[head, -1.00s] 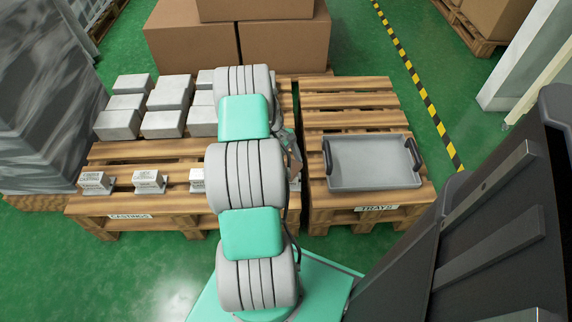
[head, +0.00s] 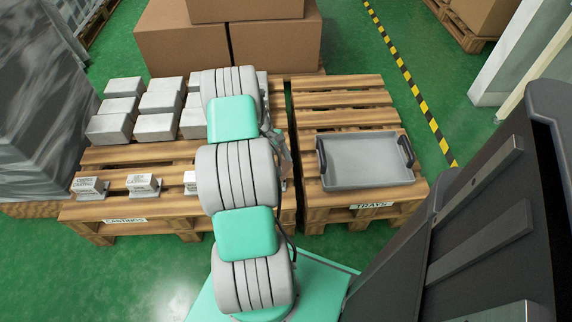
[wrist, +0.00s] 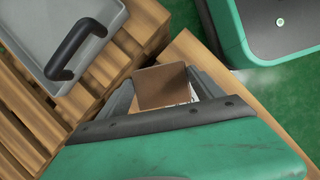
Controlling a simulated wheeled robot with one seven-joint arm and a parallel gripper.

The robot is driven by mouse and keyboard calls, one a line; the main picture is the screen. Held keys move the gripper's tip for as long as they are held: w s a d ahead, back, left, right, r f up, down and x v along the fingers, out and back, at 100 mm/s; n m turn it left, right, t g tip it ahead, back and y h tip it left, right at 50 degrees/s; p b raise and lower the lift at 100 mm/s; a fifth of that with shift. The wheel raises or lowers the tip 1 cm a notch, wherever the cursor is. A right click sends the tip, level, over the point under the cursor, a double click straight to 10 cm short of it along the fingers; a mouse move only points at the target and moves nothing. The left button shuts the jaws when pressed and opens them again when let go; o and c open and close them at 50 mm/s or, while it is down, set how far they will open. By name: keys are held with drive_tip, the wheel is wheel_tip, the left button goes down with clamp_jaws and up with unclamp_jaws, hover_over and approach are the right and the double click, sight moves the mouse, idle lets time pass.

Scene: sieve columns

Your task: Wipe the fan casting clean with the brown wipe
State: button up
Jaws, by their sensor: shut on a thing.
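My gripper (wrist: 166,97) is shut on a brown, flat-faced square block, which looks like the brown wipe (wrist: 161,84), in the wrist view. A pale piece with dark marks shows just below the wipe's lower right edge; I cannot tell whether it is a casting or whether the wipe touches it. In the head view my gripper (head: 279,150) is mostly hidden behind my arm, at the right end of the castings pallet (head: 150,206). Small labelled castings stand along its front edge, including one at far left (head: 90,187) and another (head: 143,184). I cannot make out which is the fan casting.
Grey blocks (head: 159,100) stand in rows at the back of the castings pallet. A grey tray (head: 368,177) with dark handles sits on the trays pallet to the right. Large cartons (head: 275,45) stand behind. Green floor is open in front.

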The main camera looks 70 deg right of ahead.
sight(277, 168)
drive_tip(key=shift+w+a, duration=0.3)
drive_tip(key=shift+w, duration=0.4)
drive_tip(key=shift+r, duration=0.1)
wheel_tip(277, 168, up, 6)
drive_tip(key=p, duration=0.5)
wheel_tip(277, 168, up, 3)
drive_tip(key=shift+f+p, duration=0.1)
drive_tip(key=shift+p, duration=1.15)
